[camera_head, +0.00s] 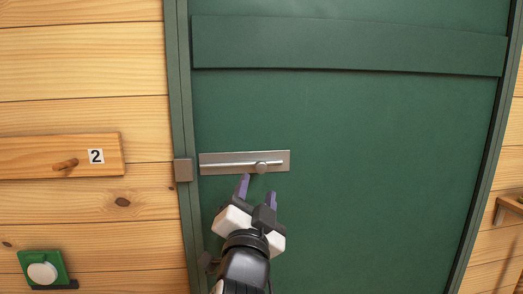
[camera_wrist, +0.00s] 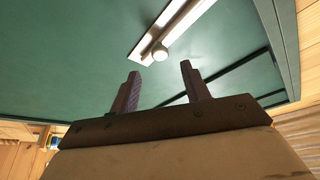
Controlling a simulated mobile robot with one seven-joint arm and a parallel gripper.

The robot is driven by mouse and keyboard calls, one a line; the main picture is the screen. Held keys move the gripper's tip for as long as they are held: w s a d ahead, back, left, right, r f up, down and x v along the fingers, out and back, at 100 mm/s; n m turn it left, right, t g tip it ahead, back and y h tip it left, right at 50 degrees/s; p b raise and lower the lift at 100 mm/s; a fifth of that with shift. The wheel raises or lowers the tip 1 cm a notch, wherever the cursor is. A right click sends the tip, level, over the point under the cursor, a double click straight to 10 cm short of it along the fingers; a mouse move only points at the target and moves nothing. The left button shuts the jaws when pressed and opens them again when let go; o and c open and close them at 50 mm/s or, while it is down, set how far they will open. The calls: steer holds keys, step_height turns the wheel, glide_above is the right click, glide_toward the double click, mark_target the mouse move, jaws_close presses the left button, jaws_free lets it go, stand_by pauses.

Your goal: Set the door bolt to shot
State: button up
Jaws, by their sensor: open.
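A metal door bolt (camera_head: 235,163) is mounted on a pale plate (camera_head: 275,155) on the green door (camera_head: 350,150). Its round knob (camera_head: 262,167) is toward the plate's right end. The rod lies level, and its left end stops short of the square keeper (camera_head: 183,170) on the door frame. My gripper (camera_head: 257,190) is open and empty just below the knob. In the wrist view, the knob (camera_wrist: 160,53) shows beyond the two fingertips (camera_wrist: 160,75), roughly between them; contact is not visible.
A wooden board (camera_head: 30,157) with a peg and a "2" label is on the left wall. A green-backed white button (camera_head: 43,271) is below it. A wooden bracket (camera_head: 511,205) is at the far right. The door face around the bolt is clear.

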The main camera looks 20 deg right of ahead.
mark_target(261, 169)
steer(key=p+x, duration=0.1)
steer(key=x, duration=0.7)
steer(key=shift+w, duration=0.15)
jaws_close()
